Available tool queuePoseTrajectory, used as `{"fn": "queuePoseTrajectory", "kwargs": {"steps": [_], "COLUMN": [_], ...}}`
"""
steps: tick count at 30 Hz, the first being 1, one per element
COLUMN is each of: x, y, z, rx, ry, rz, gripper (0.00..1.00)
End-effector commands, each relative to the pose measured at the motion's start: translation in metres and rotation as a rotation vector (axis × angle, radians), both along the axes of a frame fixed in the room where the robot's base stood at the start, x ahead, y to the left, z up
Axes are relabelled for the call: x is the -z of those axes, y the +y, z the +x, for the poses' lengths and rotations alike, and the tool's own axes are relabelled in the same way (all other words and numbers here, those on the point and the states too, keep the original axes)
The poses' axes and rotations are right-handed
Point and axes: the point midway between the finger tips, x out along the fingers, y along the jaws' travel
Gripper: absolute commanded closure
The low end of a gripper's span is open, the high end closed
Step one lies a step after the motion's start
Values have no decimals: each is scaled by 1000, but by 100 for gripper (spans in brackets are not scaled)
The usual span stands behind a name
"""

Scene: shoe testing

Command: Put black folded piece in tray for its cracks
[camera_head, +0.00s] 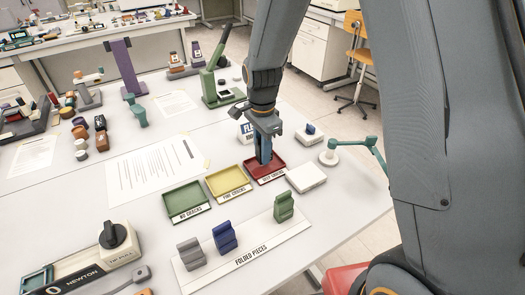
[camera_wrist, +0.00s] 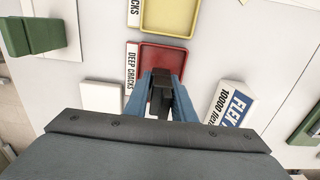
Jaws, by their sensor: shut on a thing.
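My gripper (camera_head: 264,158) is over the red tray (camera_head: 281,170), whose label reads deep cracks. In the wrist view, my gripper (camera_wrist: 164,92) is shut on the black folded piece (camera_wrist: 162,78), which lies over the inside of the red tray (camera_wrist: 168,52). I cannot tell whether the piece touches the tray floor. In the head view the piece is mostly hidden by my fingers. The yellow tray (camera_head: 243,181) for fine cracks and the green tray (camera_head: 202,195) for no cracks stand beside it to the left.
A white folded pieces board (camera_head: 270,250) in front holds a grey piece (camera_head: 189,253), a blue piece (camera_head: 224,237) and a green piece (camera_head: 284,207). A white block (camera_head: 306,177) lies right of the red tray. A flex box (camera_wrist: 230,107) stands close to my gripper.

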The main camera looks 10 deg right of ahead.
Motion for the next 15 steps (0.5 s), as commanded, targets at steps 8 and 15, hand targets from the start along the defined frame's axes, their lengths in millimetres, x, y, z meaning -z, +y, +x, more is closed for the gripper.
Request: {"fn": "queuePoseTrajectory", "kwargs": {"steps": [8,15], "x": [4,9], "y": [0,0], "z": [0,0], "rx": [0,0], "ry": [0,0], "rz": [0,0], "gripper": [100,100]}}
